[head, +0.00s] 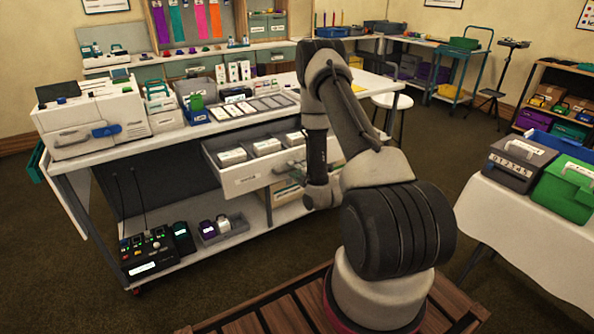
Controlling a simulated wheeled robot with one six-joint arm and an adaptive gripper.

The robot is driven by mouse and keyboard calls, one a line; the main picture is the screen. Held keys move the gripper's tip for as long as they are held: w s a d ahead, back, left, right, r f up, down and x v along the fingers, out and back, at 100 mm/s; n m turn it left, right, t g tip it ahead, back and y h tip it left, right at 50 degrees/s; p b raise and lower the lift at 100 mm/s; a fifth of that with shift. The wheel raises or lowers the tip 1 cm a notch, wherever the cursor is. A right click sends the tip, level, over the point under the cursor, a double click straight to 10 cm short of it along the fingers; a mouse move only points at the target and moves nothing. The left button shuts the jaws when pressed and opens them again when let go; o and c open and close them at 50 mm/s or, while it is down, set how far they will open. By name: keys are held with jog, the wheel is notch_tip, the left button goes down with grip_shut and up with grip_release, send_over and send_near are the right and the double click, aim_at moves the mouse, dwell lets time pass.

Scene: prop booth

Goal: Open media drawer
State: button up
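A pale grey drawer (228,177) is pulled out from under the white worktable, with several stacks of white cards or boxes inside. Its front carries a white label, too small to read. My arm comes down at the drawer's right side. My gripper (292,168) is small and partly hidden by my wrist, close to the right part of the drawer front. I cannot tell whether it touches the drawer or its handle, or whether its fingers are open or shut.
The worktable (180,133) holds a white machine (92,120), bins and cards. Its lower shelf carries a black control box (150,253) and small cases. At right, a cloth-covered table (520,215) bears a grey case (518,163) and a green case (567,188). The carpet in front is clear.

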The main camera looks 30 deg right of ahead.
jog(key=v, duration=1.2)
dwell(0.3)
